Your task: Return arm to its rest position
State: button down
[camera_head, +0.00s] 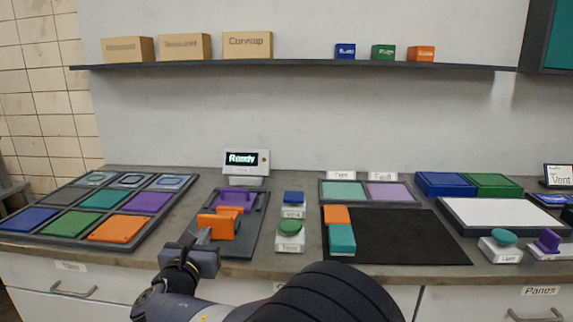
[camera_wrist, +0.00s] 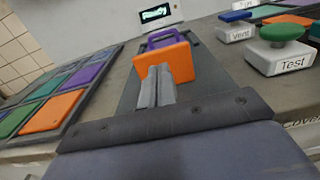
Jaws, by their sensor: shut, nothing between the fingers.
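My gripper (camera_head: 202,238) is in the lower left middle of the head view, low near the bench's front edge. Its two fingers (camera_wrist: 154,85) are together and empty in the wrist view. Just beyond them stands an orange block (camera_head: 221,224), which also shows in the wrist view (camera_wrist: 168,62). The fingertips overlap its lower left face in the wrist view; I cannot tell whether they touch it. A purple handle-shaped piece (camera_head: 238,199) is behind the orange block. Both are on a dark grey tray (camera_head: 247,235).
A tray of coloured tiles (camera_head: 75,226) lies to the left. A green Test button (camera_head: 290,228) and a blue Vent button (camera_head: 293,197) stand to the right. Beyond them is a black mat (camera_head: 400,238) with orange and teal blocks. A "Ready" display (camera_head: 246,160) stands behind. A shelf (camera_head: 300,65) runs above.

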jog(key=s+d+m+h+p, duration=0.1)
jog(key=s+p, duration=0.1)
jog(key=s, duration=1.2)
jog(key=shift+d+g, duration=0.25)
jog(key=shift+g, duration=0.15)
